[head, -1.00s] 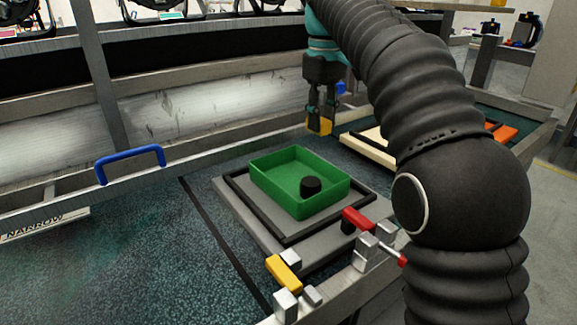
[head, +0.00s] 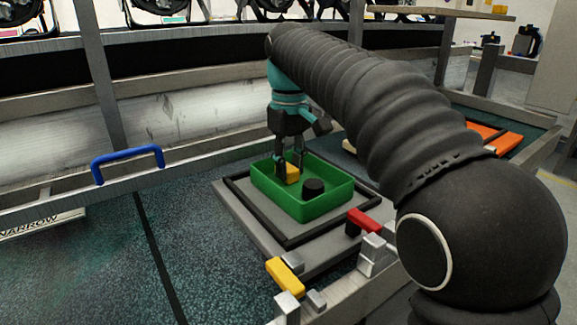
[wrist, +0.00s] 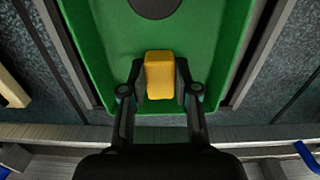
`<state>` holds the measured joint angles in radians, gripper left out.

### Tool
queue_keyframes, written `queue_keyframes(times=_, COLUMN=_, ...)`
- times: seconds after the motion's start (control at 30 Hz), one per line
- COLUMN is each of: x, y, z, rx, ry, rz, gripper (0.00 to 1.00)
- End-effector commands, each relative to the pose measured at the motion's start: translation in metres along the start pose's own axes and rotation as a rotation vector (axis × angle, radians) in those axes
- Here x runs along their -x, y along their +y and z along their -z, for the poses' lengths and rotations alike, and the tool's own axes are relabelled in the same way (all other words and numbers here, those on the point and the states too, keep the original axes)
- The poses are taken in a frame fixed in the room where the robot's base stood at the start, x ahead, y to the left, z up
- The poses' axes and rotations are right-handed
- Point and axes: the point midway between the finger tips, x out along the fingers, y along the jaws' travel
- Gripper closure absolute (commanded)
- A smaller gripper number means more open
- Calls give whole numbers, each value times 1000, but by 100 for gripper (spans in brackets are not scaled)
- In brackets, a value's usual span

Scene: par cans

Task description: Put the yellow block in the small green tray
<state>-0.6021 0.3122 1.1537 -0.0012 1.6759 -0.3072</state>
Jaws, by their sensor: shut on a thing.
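The yellow block (head: 292,173) is held between the two fingers of my gripper (head: 289,170), inside the rim of the small green tray (head: 322,206) at its far left part. In the wrist view the yellow block (wrist: 159,75) sits between the fingertips of my gripper (wrist: 160,88), with the green tray floor (wrist: 110,50) behind it. I cannot tell whether the block touches the tray floor. A black round thing (head: 313,187) lies in the tray, to the right of the block and apart from it.
The tray stands on a grey plate with a black frame (head: 287,241). A red clamp handle (head: 364,221) and a yellow clamp handle (head: 285,272) are near the front edge. A blue handle (head: 128,162) is on the rail at left. An orange thing (head: 490,137) lies behind my arm.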

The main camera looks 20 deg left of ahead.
Motion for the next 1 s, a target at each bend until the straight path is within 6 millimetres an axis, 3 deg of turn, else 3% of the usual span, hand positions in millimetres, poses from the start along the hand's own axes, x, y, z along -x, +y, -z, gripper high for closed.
queue_keyframes(times=0.27, x=-2, y=0, z=0, rx=0, ry=1, rz=0, gripper=100)
queue_keyframes(times=0.3, x=-2, y=0, z=0, rx=0, ry=1, rz=0, gripper=65)
queue_keyframes(times=0.4, x=-2, y=0, z=0, rx=0, ry=1, rz=0, gripper=45)
queue_keyframes(times=0.77, x=2, y=0, z=0, rx=0, ry=1, rz=0, gripper=45)
queue_keyframes(times=1.0, x=39, y=0, z=1, rx=0, ry=4, rz=-1, gripper=45)
